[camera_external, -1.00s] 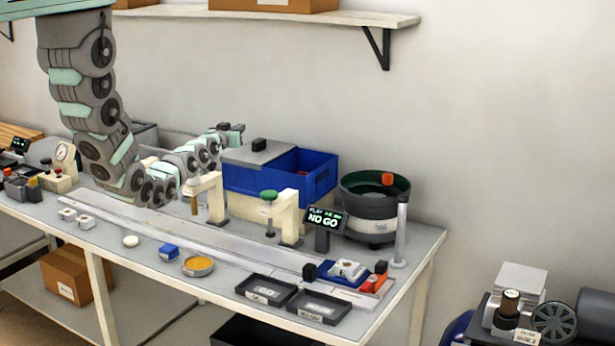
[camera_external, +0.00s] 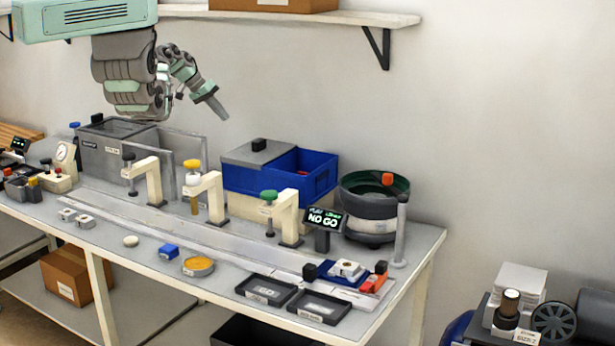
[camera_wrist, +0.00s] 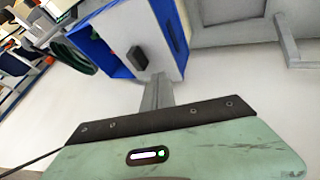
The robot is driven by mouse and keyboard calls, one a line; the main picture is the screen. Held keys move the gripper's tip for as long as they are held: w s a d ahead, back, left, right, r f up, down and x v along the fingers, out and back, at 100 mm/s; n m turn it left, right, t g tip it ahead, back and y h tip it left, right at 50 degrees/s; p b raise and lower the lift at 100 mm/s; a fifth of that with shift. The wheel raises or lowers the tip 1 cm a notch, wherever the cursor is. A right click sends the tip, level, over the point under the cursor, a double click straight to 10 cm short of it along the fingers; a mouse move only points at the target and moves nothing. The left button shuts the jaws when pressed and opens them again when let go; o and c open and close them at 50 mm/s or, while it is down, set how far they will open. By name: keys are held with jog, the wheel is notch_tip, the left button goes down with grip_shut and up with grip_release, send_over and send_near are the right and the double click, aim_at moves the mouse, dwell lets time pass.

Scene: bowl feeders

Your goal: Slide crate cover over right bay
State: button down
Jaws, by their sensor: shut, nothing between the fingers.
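The blue crate (camera_external: 318,182) stands at the back of the bench. Its grey cover (camera_external: 240,156) with a black knob (camera_external: 259,145) lies over the crate's left part, and the right bay is open. In the wrist view the cover (camera_wrist: 160,25), its knob (camera_wrist: 137,58) and the blue crate (camera_wrist: 85,38) show from above. My gripper (camera_external: 222,114) is shut and empty, in the air above and to the left of the crate. In the wrist view my gripper (camera_wrist: 158,80) points towards the cover, apart from it.
A green-lined bowl feeder (camera_external: 372,215) stands right of the crate. A wall shelf (camera_external: 350,18) hangs above.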

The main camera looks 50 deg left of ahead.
jog(key=p, duration=0.2)
send_near(249, 149)
jog(key=w+f, duration=0.1)
jog(key=w+a+f, duration=0.1)
jog(key=w+f, duration=0.1)
jog(key=shift+w, duration=0.35)
jog(key=shift+w+d+p, duration=0.2)
jog(key=shift+w+d, duration=0.1)
jog(key=shift+d, duration=0.3)
jog(key=shift+w+d+p, duration=0.15)
jog(key=shift+w+d, duration=0.1)
jog(key=shift+d, duration=0.35)
jog(key=shift+w+d+p, duration=0.2)
jog(key=shift+w+d, duration=0.1)
jog(key=shift+d, duration=0.3)
